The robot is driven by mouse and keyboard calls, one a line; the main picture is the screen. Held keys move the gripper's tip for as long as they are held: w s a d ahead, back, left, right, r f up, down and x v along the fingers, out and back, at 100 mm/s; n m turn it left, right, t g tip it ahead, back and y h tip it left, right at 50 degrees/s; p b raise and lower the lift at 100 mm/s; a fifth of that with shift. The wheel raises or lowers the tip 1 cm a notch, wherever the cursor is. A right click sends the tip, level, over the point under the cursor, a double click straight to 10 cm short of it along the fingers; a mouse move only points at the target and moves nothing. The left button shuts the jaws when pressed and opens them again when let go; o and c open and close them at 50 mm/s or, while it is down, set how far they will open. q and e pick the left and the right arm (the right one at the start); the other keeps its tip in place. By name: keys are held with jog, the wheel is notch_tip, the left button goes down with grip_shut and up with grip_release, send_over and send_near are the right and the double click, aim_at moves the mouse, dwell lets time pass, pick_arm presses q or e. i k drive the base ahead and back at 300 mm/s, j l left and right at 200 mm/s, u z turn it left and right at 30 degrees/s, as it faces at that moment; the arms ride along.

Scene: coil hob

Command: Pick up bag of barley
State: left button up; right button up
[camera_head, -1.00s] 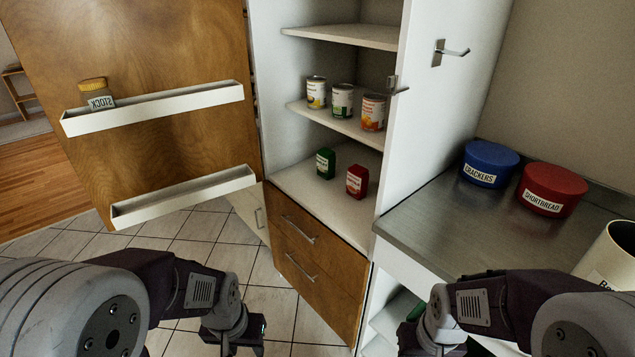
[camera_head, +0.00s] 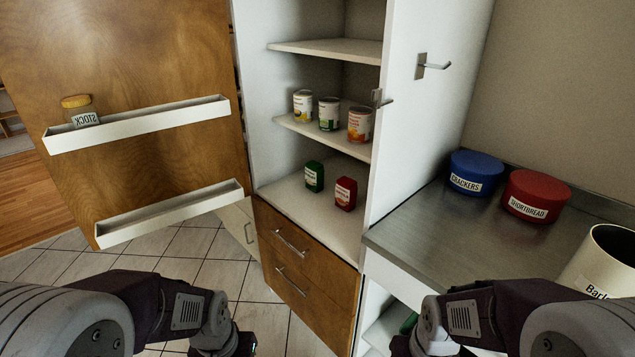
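A cream round-topped container (camera_head: 598,262) with a dark inside stands on the worktop at the right edge of the head view. Its label shows the letters "Barl", and the picture edge and my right arm cut off the rest. It looks more like a canister than a bag. My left gripper (camera_head: 230,345) is low at the bottom of the view, far to the left of it. My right gripper (camera_head: 428,345) is at the bottom, left of the container and apart from it. The fingers of both are cut off or too dark to judge.
A blue crackers tin (camera_head: 474,174) and a red shortbread tin (camera_head: 536,197) stand behind on the metal worktop (camera_head: 440,228). An open cupboard (camera_head: 300,190) holds cans and small boxes. Its open wooden door (camera_head: 130,75) has racks with a stock jar (camera_head: 80,111).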

aim_at(315, 172)
jog(key=i+j+u, duration=0.35)
jog(key=i, duration=0.25)
jog(key=i+u, duration=0.4)
jog(key=i, duration=0.2)
